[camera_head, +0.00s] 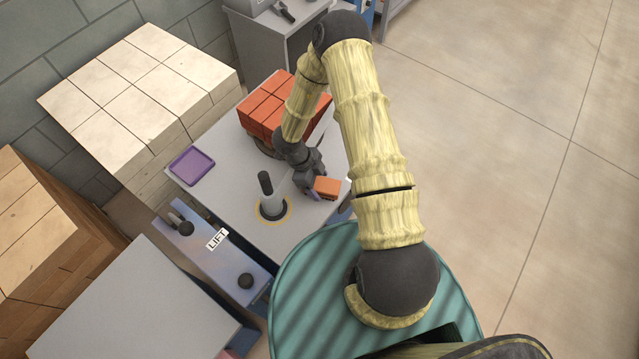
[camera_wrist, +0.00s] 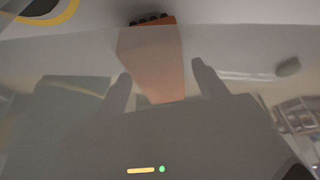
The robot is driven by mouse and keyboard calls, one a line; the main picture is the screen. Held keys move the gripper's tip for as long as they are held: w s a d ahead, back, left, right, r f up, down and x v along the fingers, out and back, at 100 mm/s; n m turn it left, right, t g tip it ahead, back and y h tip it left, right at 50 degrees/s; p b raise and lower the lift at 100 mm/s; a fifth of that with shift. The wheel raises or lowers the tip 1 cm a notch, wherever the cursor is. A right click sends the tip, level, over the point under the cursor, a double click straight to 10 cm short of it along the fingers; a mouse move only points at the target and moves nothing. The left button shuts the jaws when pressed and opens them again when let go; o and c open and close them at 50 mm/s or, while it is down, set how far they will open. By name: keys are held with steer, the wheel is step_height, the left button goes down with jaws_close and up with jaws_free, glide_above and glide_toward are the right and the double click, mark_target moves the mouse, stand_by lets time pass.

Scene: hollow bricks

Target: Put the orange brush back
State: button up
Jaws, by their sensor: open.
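The orange brush (camera_head: 327,187) is at the front right of the grey worktop (camera_head: 225,200), near its edge. My gripper (camera_head: 313,188) is open and low, right beside the brush's left side in the head view. In the wrist view the brush (camera_wrist: 155,62) shows as a tapering orange body with dark bristles at the top. My two fingertips (camera_wrist: 161,70) lie on either side of it, with gaps visible. I cannot tell how far the fingers are above it.
A purple tray (camera_head: 192,166) lies at the worktop's left. A grey post with a black top (camera_head: 266,185) stands in a yellow ring near my gripper. Red bricks (camera_head: 265,105) are stacked behind. A panel labelled LIFT (camera_head: 217,240) is at front left; pale blocks (camera_head: 140,85) stand further left.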

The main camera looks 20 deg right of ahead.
steer(key=v, duration=1)
steer(key=shift+r+b, duration=0.35)
steer(key=shift+r, duration=0.05)
steer(key=shift+w, duration=0.1)
steer(key=w+r+n+t+y, duration=0.3)
steer(key=w+r+n+t, duration=0.5)
steer(key=r+n, duration=0.4)
steer(key=s+d+r+n+g, duration=0.1)
steer(key=s+r+n, duration=0.2)
steer(key=s, duration=0.3)
steer(key=s+d+r+n+g, duration=0.1)
steer(key=s+r+n, duration=0.2)
steer(key=s+n, duration=0.2)
steer(key=s+d+r+n+g+y, duration=0.1)
steer(key=s+d+r+n, duration=0.1)
steer(key=s, duration=0.5)
steer(key=shift+s+r+n, duration=0.25)
steer(key=shift+r+n, duration=0.45)
steer(key=shift+n, duration=0.4)
